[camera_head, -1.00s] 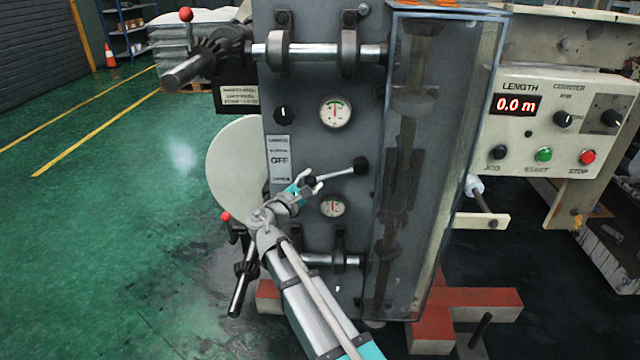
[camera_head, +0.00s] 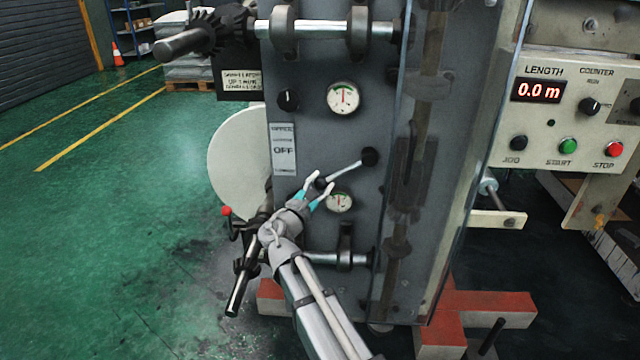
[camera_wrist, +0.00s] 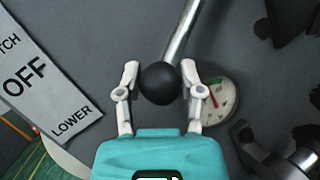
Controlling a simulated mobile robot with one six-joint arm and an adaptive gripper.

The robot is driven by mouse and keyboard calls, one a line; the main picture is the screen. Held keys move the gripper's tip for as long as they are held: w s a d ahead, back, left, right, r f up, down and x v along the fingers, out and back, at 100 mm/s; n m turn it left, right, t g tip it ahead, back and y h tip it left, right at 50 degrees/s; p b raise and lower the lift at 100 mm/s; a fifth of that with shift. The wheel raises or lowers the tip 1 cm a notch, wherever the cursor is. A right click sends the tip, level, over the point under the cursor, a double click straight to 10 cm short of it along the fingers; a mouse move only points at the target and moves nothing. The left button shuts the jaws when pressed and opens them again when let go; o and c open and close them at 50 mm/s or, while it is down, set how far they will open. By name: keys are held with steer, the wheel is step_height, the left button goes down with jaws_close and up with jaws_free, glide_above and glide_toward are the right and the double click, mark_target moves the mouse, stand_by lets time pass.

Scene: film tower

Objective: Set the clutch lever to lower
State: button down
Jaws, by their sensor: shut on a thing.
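The clutch lever is a metal rod (camera_head: 345,172) on the grey machine panel, running from a dark pivot (camera_head: 369,156) down-left to a black ball knob (camera_head: 320,184). In the wrist view the knob (camera_wrist: 160,83) sits between the two white fingers of my gripper (camera_wrist: 160,85), which is shut on it. In the head view my gripper (camera_head: 314,184) is at the lever's free end. The label plate (camera_head: 284,150) left of the lever reads OFF in the middle; LOWER is at its bottom end in the wrist view (camera_wrist: 72,120).
A gauge (camera_head: 339,201) is just below the lever, and another gauge (camera_head: 344,98) is above. A clear guard (camera_head: 470,150) stands to the right, with the control box (camera_head: 570,110) beyond it. A lower shaft (camera_head: 345,259) sticks out below. Green floor is open at left.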

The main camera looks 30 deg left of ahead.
steer(key=shift+w+d, duration=0.1)
steer(key=shift+d, duration=0.1)
steer(key=shift+c, duration=1.2)
jaws_free()
steer(key=shift+f, duration=0.1)
steer(key=shift+a, duration=0.1)
